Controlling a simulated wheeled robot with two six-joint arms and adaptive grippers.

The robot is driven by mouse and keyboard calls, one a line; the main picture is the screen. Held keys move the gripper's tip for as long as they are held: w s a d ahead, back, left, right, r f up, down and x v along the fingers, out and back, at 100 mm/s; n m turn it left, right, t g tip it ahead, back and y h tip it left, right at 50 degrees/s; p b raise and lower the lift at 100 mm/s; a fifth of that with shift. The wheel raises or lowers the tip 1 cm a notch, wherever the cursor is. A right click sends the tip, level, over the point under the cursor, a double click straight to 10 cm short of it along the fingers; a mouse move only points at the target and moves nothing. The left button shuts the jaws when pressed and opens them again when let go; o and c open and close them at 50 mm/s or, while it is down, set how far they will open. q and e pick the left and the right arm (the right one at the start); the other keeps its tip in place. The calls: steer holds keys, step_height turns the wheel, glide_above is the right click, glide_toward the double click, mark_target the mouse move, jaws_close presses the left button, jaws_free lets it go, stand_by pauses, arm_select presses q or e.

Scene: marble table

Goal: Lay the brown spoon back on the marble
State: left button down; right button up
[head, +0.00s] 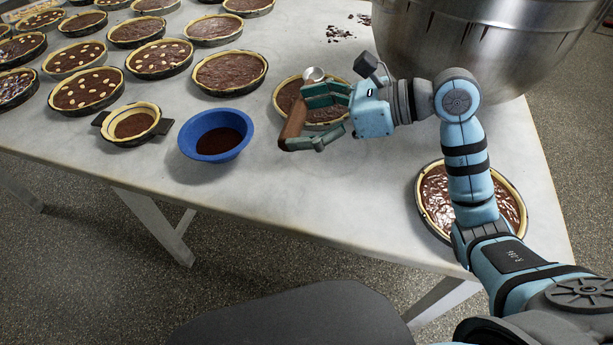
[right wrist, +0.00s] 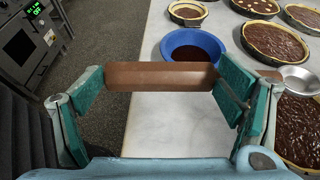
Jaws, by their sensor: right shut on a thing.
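The brown spoon (head: 293,122) is in my right gripper (head: 308,119), held above the marble table (head: 262,180). Its brown handle (right wrist: 160,76) spans between the two fingers of the gripper (right wrist: 162,88) in the right wrist view. Its silver bowl (head: 314,74) sticks out past the far finger, over a chocolate tart (head: 285,98), and shows at the right edge of the wrist view (right wrist: 300,79). The exact height of the spoon is hard to tell. My left gripper is not in view.
A blue bowl (head: 216,145) with dark chocolate stands left of the gripper, beside a small tart (head: 131,124). Several tarts fill the left and back. A large steel bowl (head: 480,50) stands back right; another tart (head: 435,200) is at right. Bare marble lies in front.

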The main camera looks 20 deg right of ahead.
mark_target(309, 198)
step_height(309, 198, down, 20)
steer(key=b, duration=0.2)
steer(key=shift+r+b, duration=0.2)
steer(key=shift+b, duration=0.15)
steer(key=shift+f+b, duration=0.25)
steer(key=shift+b, duration=0.05)
steer(key=o, duration=1.2)
steer(key=shift+r+p, duration=0.15)
steer(key=shift+p, duration=0.15)
steer(key=shift+s+d, duration=0.1)
steer(key=shift+d, duration=0.2)
steer(key=v, duration=1.3)
steer(key=shift+d+r, duration=0.25)
steer(key=shift+r, duration=0.2)
